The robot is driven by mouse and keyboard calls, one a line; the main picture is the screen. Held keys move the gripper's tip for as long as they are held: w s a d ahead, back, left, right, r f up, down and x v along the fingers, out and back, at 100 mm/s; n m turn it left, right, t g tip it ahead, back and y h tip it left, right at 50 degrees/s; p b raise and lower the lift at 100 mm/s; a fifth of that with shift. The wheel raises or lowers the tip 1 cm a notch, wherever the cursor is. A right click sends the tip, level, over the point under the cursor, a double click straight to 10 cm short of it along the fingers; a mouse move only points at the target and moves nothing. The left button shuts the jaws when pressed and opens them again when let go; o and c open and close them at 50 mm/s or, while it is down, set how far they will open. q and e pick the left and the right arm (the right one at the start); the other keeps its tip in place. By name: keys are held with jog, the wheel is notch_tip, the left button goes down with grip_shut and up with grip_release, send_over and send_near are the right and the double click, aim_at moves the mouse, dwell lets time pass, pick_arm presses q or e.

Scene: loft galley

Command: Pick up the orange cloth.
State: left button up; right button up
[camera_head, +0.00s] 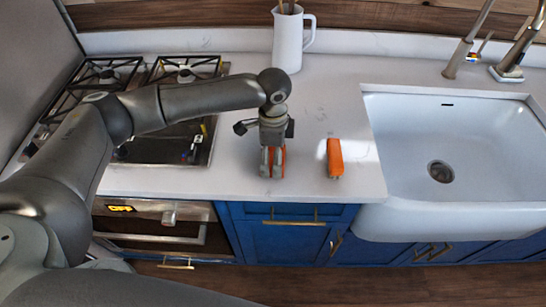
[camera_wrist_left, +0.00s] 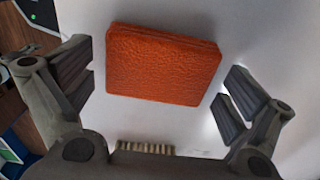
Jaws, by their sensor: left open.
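The orange cloth (camera_wrist_left: 163,65) is a folded, textured rectangle lying on the white counter. In the head view only orange edges of it (camera_head: 283,162) show beside my left gripper (camera_head: 272,162), which hides the rest. My left gripper points down over the cloth and is open. In the left wrist view its fingers (camera_wrist_left: 160,92) stand to either side of the cloth, with gaps of pale counter showing. I cannot tell how high the fingertips are above the counter. My right gripper is in neither view.
An orange block-like item (camera_head: 334,156) lies to the right; tan bristles (camera_wrist_left: 146,148) show in the wrist view. A white sink (camera_head: 405,125) is further right, a gas hob (camera_head: 185,70) left, a white pitcher (camera_head: 289,42) behind. The counter's front edge is close.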

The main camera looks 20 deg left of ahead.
pick_arm(q)
jog(key=c, duration=0.7)
jog(key=shift+r, duration=0.15)
jog(key=shift+r, duration=0.6)
jog(key=s+d+r+b, duration=0.3)
jog(key=s+r, duration=0.8)
jog(key=s, duration=0.2)
jog(key=shift+s+r, duration=0.3)
jog(key=shift+s, duration=0.1)
